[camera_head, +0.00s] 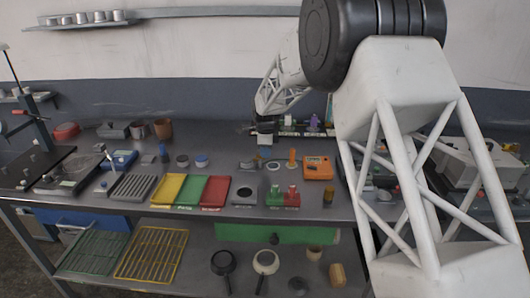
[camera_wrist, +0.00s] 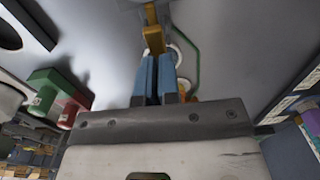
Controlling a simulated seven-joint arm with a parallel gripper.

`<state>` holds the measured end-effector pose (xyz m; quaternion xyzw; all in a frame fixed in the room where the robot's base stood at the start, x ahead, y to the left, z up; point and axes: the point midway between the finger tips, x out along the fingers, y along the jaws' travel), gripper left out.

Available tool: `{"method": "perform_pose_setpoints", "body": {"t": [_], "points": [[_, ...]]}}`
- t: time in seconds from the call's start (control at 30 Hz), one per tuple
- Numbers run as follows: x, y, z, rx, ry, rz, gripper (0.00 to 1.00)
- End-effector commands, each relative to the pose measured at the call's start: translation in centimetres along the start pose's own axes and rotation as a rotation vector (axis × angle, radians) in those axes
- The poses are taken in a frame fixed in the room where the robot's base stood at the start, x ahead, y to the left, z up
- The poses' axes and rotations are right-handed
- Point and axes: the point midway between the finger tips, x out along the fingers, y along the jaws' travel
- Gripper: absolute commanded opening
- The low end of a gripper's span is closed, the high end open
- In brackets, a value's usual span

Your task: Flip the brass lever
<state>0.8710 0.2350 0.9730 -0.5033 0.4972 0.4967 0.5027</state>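A brass-coloured piece, likely the lever (camera_wrist: 153,38), shows in the wrist view just beyond my fingertips, with a second brass part behind it. My gripper (camera_wrist: 156,60) has its two blue fingers close together, with only a thin gap between them. The fingertips overlap the near end of the brass piece in the picture; I cannot tell whether they touch it.
An orange box (camera_head: 318,168) stands right of the post. A red and green holder (camera_head: 283,198) is in front. Yellow, green and red trays (camera_head: 188,190) lie to the left. A rack of bottles (camera_head: 312,128) stands behind. White equipment (camera_head: 470,160) is at the right.

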Motion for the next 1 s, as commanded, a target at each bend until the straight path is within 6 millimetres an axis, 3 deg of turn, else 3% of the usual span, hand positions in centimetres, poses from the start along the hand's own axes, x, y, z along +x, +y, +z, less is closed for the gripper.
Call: {"method": "perform_pose_setpoints", "body": {"t": [0.03,0.23,1.0], "points": [[1.4,0.4,-0.1,0.0,0.005,0.017,0.0],[1.8,0.6,-0.1,0.0,0.007,0.024,0.0],[1.4,0.8,1.6,-0.002,0.006,0.028,0.0]]}}
